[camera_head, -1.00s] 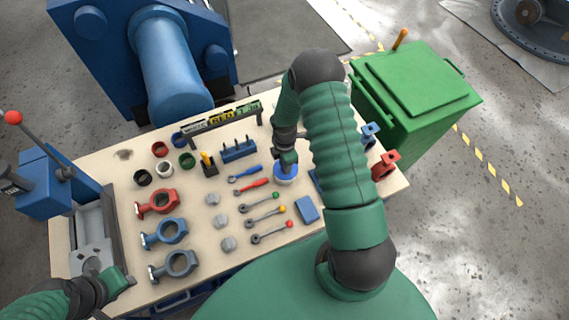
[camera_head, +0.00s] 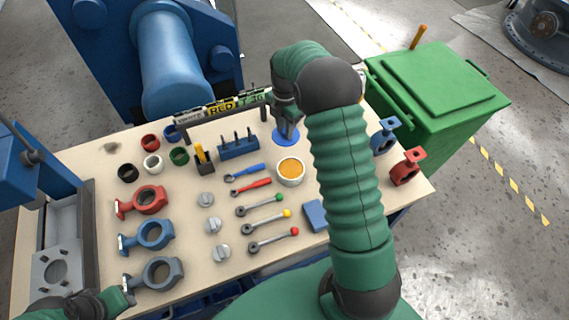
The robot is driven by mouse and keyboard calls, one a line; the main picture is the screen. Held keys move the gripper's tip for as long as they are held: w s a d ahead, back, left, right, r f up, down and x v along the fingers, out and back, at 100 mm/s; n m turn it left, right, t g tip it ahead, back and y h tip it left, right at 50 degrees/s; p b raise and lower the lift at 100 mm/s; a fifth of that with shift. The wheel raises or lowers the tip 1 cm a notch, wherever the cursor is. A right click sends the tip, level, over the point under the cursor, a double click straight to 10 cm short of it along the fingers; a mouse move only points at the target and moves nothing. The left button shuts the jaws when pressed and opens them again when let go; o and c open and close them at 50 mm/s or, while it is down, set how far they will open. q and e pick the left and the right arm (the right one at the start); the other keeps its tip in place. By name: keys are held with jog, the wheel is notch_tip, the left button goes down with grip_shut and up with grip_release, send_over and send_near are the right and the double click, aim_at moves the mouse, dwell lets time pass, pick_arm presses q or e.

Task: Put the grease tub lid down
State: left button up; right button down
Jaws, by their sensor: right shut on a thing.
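The grease tub (camera_head: 291,171) is a white round pot, open at the top, with orange grease showing inside. Its round blue lid (camera_head: 278,139) is off, just behind the tub in the head view. My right gripper (camera_head: 287,129) reaches down onto the lid and is shut on it. I cannot tell whether the lid touches the table or hangs slightly above it. My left gripper (camera_head: 124,300) is low at the left front corner of the table; its jaws are too small to read.
The table (camera_head: 105,215) carries red and blue valve bodies, coloured rings, several ball-ended levers and grey discs on the left and centre. A blue tool rack (camera_head: 238,147) and a sign rail (camera_head: 222,104) stand near the lid. A green bin (camera_head: 440,85) is beyond the right edge.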

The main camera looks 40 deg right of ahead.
aim_at(284, 153)
jog(key=shift+w+a, duration=0.15)
notch_tip(284, 153, down, 9)
jog(key=shift+f, duration=0.15)
jog(key=c, duration=1.2)
grip_release()
jog(key=shift+o, duration=0.2)
